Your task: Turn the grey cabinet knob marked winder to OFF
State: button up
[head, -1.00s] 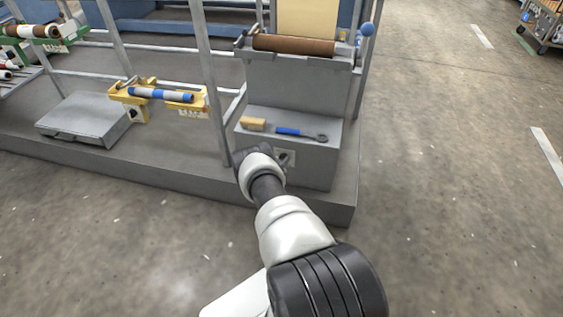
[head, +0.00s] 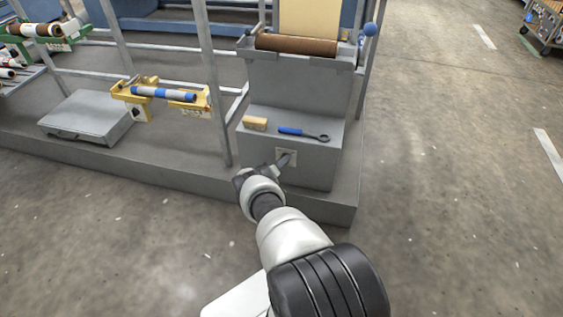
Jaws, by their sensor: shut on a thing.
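The grey cabinet (head: 308,170) stands on the platform's right end, and a pale square plate (head: 280,151) is on its front face. The grey winder knob (head: 287,158) shows small at this plate. My gripper (head: 281,163) reaches it from the lower left and is shut on the knob. My dark wrist lies left of and below the plate. The knob's marking and exact pointing direction are too small to read, and the gripper partly covers it.
On the cabinet's ledge lie a tan block (head: 255,123) and a blue-handled wrench (head: 303,134). A brown roll (head: 308,44) rests above. A grey upright post (head: 212,90) stands close left of the cabinet. Open floor (head: 450,200) lies to the right.

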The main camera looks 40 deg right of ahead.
jog(key=shift+r, duration=0.1)
jog(key=o, duration=1)
jog(key=shift+o, duration=0.2)
jog(key=p+v, duration=0.6)
jog(key=v, duration=1.1)
jog(key=shift+a+r, duration=0.15)
jog(key=shift+r, duration=0.05)
